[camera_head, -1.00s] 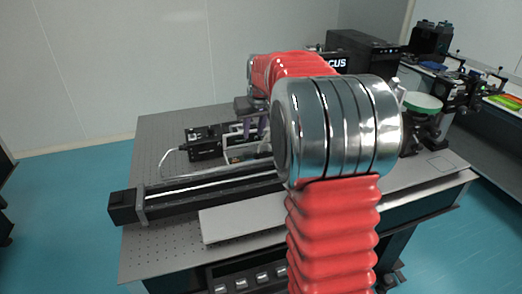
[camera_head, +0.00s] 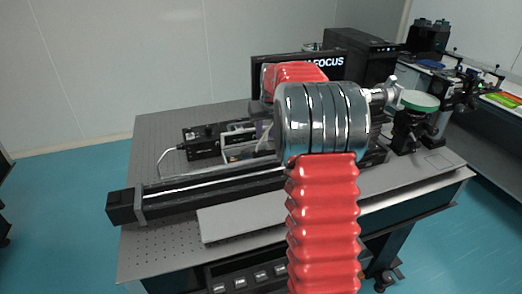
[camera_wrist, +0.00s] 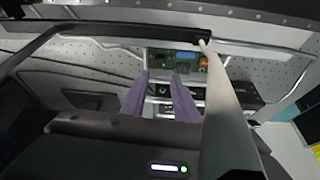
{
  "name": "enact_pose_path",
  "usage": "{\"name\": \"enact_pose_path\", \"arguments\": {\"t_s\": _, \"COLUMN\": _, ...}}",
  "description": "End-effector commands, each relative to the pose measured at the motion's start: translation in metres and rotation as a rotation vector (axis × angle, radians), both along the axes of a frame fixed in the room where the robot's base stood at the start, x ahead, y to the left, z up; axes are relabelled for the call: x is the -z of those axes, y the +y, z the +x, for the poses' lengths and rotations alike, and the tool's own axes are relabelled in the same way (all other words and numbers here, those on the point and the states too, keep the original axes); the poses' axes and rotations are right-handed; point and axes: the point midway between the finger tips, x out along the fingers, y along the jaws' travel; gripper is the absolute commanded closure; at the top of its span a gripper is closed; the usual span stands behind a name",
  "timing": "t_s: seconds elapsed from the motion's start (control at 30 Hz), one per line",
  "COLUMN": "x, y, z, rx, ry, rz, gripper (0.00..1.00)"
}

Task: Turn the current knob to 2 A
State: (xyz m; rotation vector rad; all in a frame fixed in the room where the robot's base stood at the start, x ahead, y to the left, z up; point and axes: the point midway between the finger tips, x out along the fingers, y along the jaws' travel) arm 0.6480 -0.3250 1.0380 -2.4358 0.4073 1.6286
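In the wrist view, my gripper (camera_wrist: 160,76) shows two purple fingers standing apart with a gap between them, and nothing is held. Beyond the fingertips is the front of a small instrument (camera_wrist: 178,56) with a greenish panel, a dark display and an orange part. Small dark round shapes show between the fingers, too small to tell which is the current knob or what it is set to. In the head view, a light-framed instrument (camera_head: 238,144) stands on the table, partly hidden behind my arm. My gripper is mostly hidden there too.
The perforated optical table (camera_head: 155,240) carries a long black rail (camera_head: 210,189) in front of the instruments and a black box (camera_head: 203,143) to the left. A monitor (camera_head: 328,62) and a green-topped mount (camera_head: 419,101) stand behind and to the right.

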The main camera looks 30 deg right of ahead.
Motion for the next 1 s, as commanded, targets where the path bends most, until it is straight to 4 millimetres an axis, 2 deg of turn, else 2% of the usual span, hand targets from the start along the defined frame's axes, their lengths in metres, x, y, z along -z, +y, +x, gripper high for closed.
{"name": "enact_pose_path", "arguments": {"t_s": 0.17, "x": 0.016, "y": 0.0, "z": 0.007, "rx": -0.004, "ry": 0.003, "rz": 0.002, "gripper": 0.72}}
{"name": "enact_pose_path", "arguments": {"t_s": 0.7, "x": 0.091, "y": -0.008, "z": 0.037, "rx": -0.005, "ry": 0.002, "rz": 0.001, "gripper": 0.72}}
{"name": "enact_pose_path", "arguments": {"t_s": 0.87, "x": 0.104, "y": -0.009, "z": 0.042, "rx": -0.007, "ry": 0.001, "rz": 0.001, "gripper": 0.72}}
{"name": "enact_pose_path", "arguments": {"t_s": 1.0, "x": 0.107, "y": -0.01, "z": 0.044, "rx": -0.006, "ry": 0.0, "rz": 0.0, "gripper": 0.72}}
